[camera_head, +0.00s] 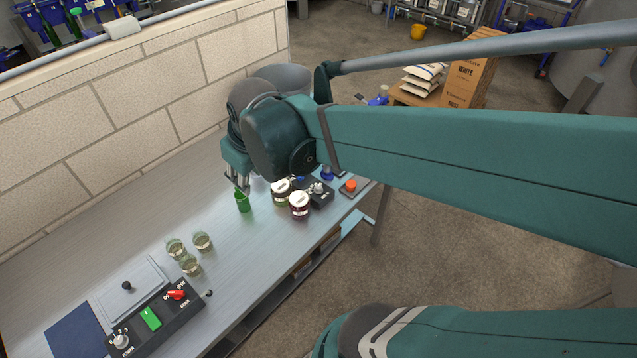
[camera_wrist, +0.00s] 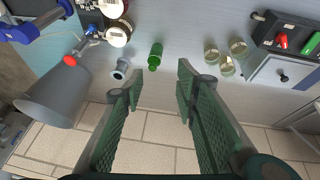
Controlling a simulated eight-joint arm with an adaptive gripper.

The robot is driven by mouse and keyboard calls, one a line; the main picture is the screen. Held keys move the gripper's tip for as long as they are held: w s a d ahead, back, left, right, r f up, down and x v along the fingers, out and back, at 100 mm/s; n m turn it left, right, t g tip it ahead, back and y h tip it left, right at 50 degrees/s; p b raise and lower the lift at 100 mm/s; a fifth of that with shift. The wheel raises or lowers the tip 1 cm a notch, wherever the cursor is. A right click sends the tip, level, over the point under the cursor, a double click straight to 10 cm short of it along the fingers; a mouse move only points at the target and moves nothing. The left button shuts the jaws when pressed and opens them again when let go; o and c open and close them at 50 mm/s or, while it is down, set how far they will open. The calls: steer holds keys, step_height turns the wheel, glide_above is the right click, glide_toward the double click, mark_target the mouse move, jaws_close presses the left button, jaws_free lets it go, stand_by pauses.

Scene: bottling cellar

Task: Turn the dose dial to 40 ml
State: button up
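A small dark box with a pale knob (camera_head: 318,188) stands behind two dark jars; it is partly hidden by them. A second dark panel (camera_head: 150,322) at the front left has a pale knob marked with small numbers (camera_head: 121,341), a green switch and a red switch. I cannot read a 40 ml mark on either knob, so I cannot tell which is the dose dial. My gripper (camera_head: 243,186) hangs just above a green bottle, away from both knobs. In the wrist view my gripper (camera_wrist: 159,73) is open, with nothing between its fingers.
The green bottle (camera_head: 242,203) stands near two jars (camera_head: 299,205). Several glasses (camera_head: 191,265) stand mid-bench. A red button (camera_head: 350,186) sits by the bench's right edge. A grey bucket (camera_wrist: 52,98) and a small bluish cup (camera_wrist: 120,69) show in the wrist view. A block wall runs behind.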

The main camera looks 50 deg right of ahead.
steer(key=w+d+f+n+g+p, duration=0.1)
steer(key=d+f, duration=0.2)
steer(key=d, duration=0.4)
steer(key=w+d+f+g, duration=0.1)
steer(key=d+f+g, duration=0.1)
steer(key=d+f, duration=0.3)
steer(key=n+g+y+p, duration=0.1)
steer(key=g, duration=0.1)
glide_toward(319, 189)
steer(key=shift+w+d, duration=0.25)
steer(key=shift+w, duration=0.1)
steer(key=shift+s+d+f, duration=0.1)
steer(key=shift+s+f, duration=0.05)
steer(key=shift+f, duration=0.05)
steer(key=shift+f, duration=0.1)
steer(key=shift+f+b, duration=0.45)
steer(key=shift+f, duration=3.35)
steer(key=c, duration=0.9)
